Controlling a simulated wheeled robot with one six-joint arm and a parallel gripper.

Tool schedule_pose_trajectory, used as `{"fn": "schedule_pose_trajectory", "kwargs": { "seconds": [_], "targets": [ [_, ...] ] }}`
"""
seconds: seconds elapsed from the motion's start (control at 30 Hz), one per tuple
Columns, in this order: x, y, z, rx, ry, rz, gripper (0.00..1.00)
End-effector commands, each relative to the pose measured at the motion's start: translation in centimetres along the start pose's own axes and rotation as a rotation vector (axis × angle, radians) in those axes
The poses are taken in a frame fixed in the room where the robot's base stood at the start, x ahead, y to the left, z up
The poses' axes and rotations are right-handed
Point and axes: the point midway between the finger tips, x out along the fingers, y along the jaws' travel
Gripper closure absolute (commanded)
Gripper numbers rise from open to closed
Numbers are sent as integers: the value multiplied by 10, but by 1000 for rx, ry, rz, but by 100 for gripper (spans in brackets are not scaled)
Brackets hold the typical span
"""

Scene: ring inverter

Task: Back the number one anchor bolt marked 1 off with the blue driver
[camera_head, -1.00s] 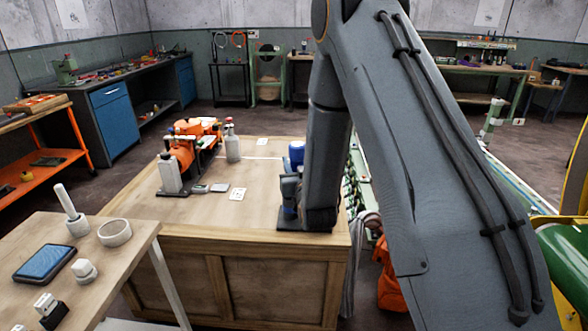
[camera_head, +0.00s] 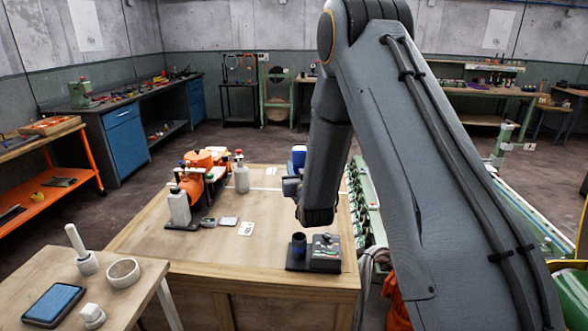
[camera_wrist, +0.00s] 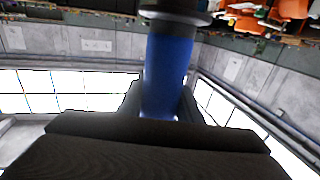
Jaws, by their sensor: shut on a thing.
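The blue driver (camera_wrist: 168,75) is a thick blue cylinder with a dark and grey collar at one end, close up in the wrist view. My gripper (camera_wrist: 160,112) is shut on it. In the head view the driver's blue part (camera_head: 299,155) shows beside my forearm, above the wooden bench. My jaws are mostly hidden there by the arm. A dark stand (camera_head: 299,262) with a short round holder and a block with small markings sits at the bench's front right, below my wrist. The anchor bolt marked 1 cannot be made out in either view.
Orange machinery (camera_head: 202,160) and pale bottles stand on the left of the wooden bench (camera_head: 200,262), with small flat items (camera_head: 228,221) near its middle. A small table (camera_head: 130,300) at lower left holds a phone, a ring and white parts. Green equipment (camera_head: 368,205) lies right of the bench.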

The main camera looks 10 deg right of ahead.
Motion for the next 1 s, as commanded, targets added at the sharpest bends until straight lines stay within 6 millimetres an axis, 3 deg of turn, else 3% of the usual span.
{"fn": "schedule_pose_trajectory", "kwargs": {
  "seconds": [0.17,1.0],
  "targets": [
    [1,1,2,1,4,2,97],
    [1,-2,82,1,4,-2,97]
  ]
}}
